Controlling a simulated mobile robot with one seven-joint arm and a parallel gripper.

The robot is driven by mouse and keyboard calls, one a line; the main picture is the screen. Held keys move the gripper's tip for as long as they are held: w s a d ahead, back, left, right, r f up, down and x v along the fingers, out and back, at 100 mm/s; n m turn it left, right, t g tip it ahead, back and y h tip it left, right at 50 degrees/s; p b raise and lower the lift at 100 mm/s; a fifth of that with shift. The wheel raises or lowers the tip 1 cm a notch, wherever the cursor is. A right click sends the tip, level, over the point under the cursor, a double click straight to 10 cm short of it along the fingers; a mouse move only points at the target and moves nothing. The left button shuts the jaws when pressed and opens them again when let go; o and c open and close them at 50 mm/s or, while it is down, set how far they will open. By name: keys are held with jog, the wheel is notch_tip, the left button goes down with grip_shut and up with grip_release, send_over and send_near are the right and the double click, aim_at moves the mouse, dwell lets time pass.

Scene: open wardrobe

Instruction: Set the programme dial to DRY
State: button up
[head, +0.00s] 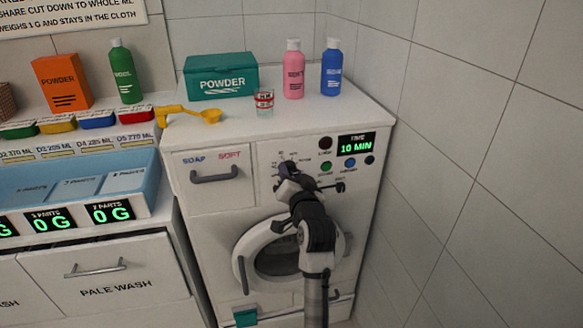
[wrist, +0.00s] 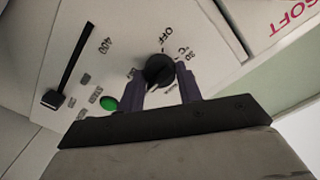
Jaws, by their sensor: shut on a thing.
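The programme dial (wrist: 157,68) is a round black knob on the white front panel of the washing machine (head: 205,240). In the wrist view, OFF and a number with °C are printed around it; other marks are too small or covered, and I cannot make out DRY. My gripper (wrist: 162,77) is shut on the dial, one dark finger on each side. In the head view, my gripper (head: 285,172) is at the panel and covers most of the dial. I cannot tell which mark the dial points at.
Right of the dial are a display (head: 356,144) reading 10 MIN, a green button (head: 326,167) and other round buttons. A slider (wrist: 52,98) in a slot shows in the wrist view. A drawer handle (head: 214,178) is to the left. The tiled wall (head: 450,180) stands close at right.

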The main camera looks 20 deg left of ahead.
jog(key=m+p, duration=0.3)
jog(key=m, duration=0.1)
jog(key=shift+r, duration=0.15)
jog(key=shift+m+p, duration=1)
jog(key=shift+m, duration=0.6)
jog(key=o, duration=1)
jog(key=b+v, duration=0.4)
jog(key=v, duration=0.9)
jog(key=shift+s+d, duration=0.25)
jog(key=shift+s, duration=0.1)
